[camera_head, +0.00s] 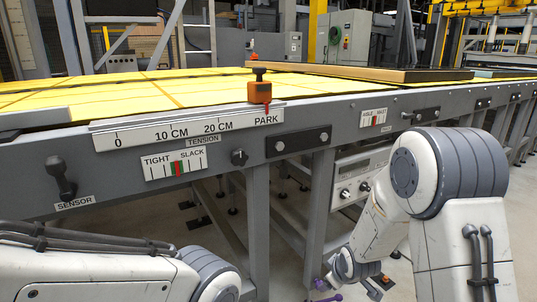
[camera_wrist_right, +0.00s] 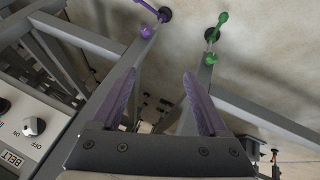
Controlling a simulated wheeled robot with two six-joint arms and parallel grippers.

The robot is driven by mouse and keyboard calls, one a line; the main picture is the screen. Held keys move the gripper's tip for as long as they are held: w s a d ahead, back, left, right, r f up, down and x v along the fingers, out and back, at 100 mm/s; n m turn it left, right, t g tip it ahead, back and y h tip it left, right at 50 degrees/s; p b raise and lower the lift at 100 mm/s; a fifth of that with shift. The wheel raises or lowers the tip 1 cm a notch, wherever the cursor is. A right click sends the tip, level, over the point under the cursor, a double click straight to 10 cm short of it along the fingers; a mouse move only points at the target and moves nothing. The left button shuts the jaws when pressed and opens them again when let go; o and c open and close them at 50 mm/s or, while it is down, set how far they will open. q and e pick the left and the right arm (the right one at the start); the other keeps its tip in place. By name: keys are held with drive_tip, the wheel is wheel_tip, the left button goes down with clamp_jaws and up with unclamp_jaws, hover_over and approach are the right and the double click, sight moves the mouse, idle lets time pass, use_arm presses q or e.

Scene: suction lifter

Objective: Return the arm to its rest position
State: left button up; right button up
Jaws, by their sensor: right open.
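My right arm is bent at the right of the head view, its forearm reaching down in front of the conveyor frame. My right gripper (camera_head: 324,291) hangs low, below the frame; it shows small there. In the right wrist view the gripper (camera_wrist_right: 161,82) has two purple fingers standing well apart, with nothing between them. My left arm crosses the lower left of the head view; its gripper is out of the picture.
The grey conveyor frame (camera_head: 350,115) with a yellow bed runs across the head view. An orange slider (camera_head: 259,92) sits near PARK on the scale. A white control box (camera_head: 360,178) hangs below. The wrist view shows frame legs, a purple part (camera_wrist_right: 147,31) and a green part (camera_wrist_right: 211,57).

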drive_tip(key=s+d+r+m+g, duration=0.1)
drive_tip(key=s+r+m+g, duration=0.2)
drive_tip(key=s, duration=0.5)
drive_tip(key=s+r+m+g, duration=0.1)
drive_tip(key=s+r+m, duration=0.35)
drive_tip(key=s, duration=0.45)
drive_tip(key=s+a+r+n+g+p, duration=0.1)
drive_tip(key=s+a+r+n, duration=0.2)
drive_tip(key=s+a, duration=0.4)
drive_tip(key=s+a+r+n+g, duration=0.1)
drive_tip(key=s+a+r+n, duration=0.3)
drive_tip(key=s+a, duration=0.3)
wheel_tip(320, 180, up, 38)
drive_tip(key=p, duration=3.8)
drive_tip(key=shift+w+d+f+y, duration=0.2)
drive_tip(key=shift+d+f+y, duration=0.05)
drive_tip(key=shift+d+y, duration=0.05)
